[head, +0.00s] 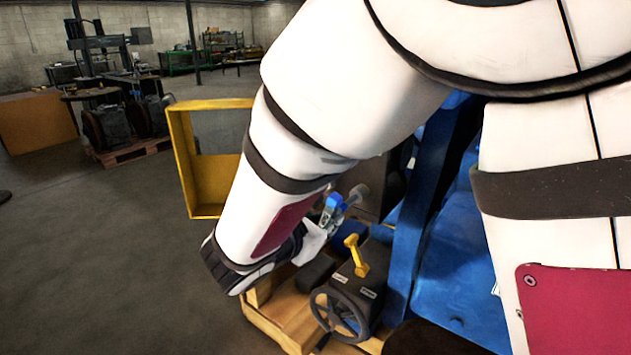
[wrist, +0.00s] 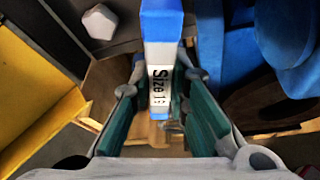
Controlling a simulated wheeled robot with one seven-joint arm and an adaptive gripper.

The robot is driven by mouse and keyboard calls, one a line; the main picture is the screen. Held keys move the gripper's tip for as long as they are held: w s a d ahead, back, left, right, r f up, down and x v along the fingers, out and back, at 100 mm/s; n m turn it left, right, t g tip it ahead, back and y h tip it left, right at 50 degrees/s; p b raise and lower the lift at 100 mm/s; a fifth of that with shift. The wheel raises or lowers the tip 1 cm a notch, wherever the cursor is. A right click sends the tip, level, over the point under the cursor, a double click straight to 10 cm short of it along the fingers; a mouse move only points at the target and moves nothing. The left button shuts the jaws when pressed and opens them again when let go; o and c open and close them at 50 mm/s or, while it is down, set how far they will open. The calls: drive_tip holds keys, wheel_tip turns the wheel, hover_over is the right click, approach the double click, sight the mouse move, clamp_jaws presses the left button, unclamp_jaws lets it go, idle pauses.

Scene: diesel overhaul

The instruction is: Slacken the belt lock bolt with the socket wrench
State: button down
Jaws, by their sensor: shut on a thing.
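My gripper (wrist: 160,105) is shut on the socket wrench (wrist: 163,50), with its green pads on either side. The wrench's blue and white handle carries a "Size" label and runs away to the top edge of the wrist view, where its far end is cut off. In the head view the wrench (head: 331,207) shows as a small blue and white piece beyond my arm, which hides most of the gripper. A pale six-sided bolt head (wrist: 100,21) sits left of the handle in the wrist view, apart from it. I cannot tell whether it is the belt lock bolt.
A dark handwheel (head: 341,314) and a yellow lever (head: 356,255) stand just below the wrench in the head view. A blue upright (head: 425,190) rises close on the right.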

drive_tip(key=n+p, duration=0.1)
drive_tip(key=n+g+h+p, duration=0.1)
drive_tip(key=p, duration=0.1)
drive_tip(key=shift+s+r, duration=0.15)
drive_tip(key=shift+r, duration=0.05)
drive_tip(key=shift+f+n+g+h+p, duration=0.1)
drive_tip(key=shift+n+g+h+p, duration=0.45)
drive_tip(key=shift+n+p, duration=0.6)
drive_tip(key=shift+f+n+g+h, duration=0.1)
drive_tip(key=shift+n+g+h, duration=0.15)
drive_tip(key=shift+n+h, duration=0.7)
drive_tip(key=n+h, duration=0.1)
drive_tip(key=n, duration=0.2)
drive_tip(key=shift+f+g, duration=0.1)
drive_tip(key=shift+g, duration=0.3)
drive_tip(key=c, duration=2.2)
unclamp_jaws()
clamp_jaws()
